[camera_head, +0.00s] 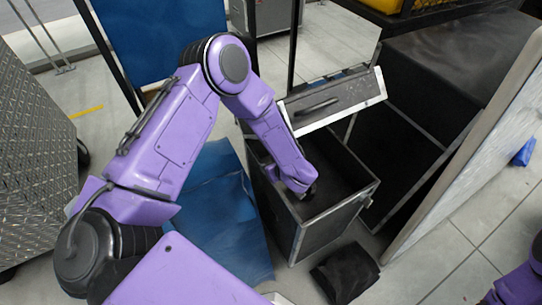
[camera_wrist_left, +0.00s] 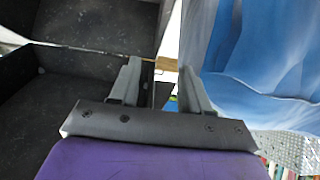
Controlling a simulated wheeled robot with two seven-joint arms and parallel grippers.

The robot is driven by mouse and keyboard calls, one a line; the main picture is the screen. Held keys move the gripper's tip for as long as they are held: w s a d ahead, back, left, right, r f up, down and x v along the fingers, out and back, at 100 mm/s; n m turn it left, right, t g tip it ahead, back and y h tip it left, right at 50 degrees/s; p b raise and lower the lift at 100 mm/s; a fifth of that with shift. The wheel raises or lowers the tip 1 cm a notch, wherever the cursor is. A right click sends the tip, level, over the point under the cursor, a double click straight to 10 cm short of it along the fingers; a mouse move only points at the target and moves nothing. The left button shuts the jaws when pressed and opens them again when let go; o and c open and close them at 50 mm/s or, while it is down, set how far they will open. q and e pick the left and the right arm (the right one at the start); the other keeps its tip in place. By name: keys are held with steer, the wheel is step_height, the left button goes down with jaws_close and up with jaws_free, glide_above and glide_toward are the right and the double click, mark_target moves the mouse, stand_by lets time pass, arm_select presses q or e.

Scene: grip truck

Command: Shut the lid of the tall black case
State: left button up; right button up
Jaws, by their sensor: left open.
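The tall black case (camera_head: 335,218) stands open in the middle of the head view, with pale metal edges and a dark interior. Its lid (camera_head: 333,104) is raised at the back and tilted, with a dark handle on it. My left gripper (camera_head: 308,192) points down at the opening of the case, by its left side; its fingertips are hard to see there. In the left wrist view my left gripper (camera_wrist_left: 160,70) has its two fingers apart. A dark wall edge shows between them, with dark case interior on the left. Contact cannot be told. My right gripper is out of view.
A blue cloth-like sheet (camera_head: 225,215) lies left of the case. A large open black box (camera_head: 400,140) and a leaning pale panel (camera_head: 465,155) stand on the right. A small black object (camera_head: 345,272) lies in front. A textured metal case (camera_head: 35,160) is at far left.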

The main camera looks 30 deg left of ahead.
arm_select(q)
steer(key=p+v, duration=0.6)
steer(key=v, duration=0.3)
steer(key=shift+d+r+p, duration=0.25)
steer(key=shift+d+p, duration=0.05)
steer(key=shift+p, duration=0.05)
steer(key=s+a+f+m+h+b, duration=0.1)
steer(key=s+a+f+m+b, duration=0.1)
steer(key=s+f, duration=0.3)
steer(key=s+a+f+m+h+b, duration=0.2)
steer(key=s+a+f, duration=0.1)
steer(key=s, duration=0.7)
steer(key=s+a+f+m+g+h+b, duration=0.1)
steer(key=s+a+f+b, duration=0.1)
steer(key=s+f, duration=0.4)
steer(key=s+a, duration=0.1)
steer(key=s, duration=0.1)
steer(key=shift+s+f+m+h+b, duration=0.3)
steer(key=shift+m+h, duration=0.1)
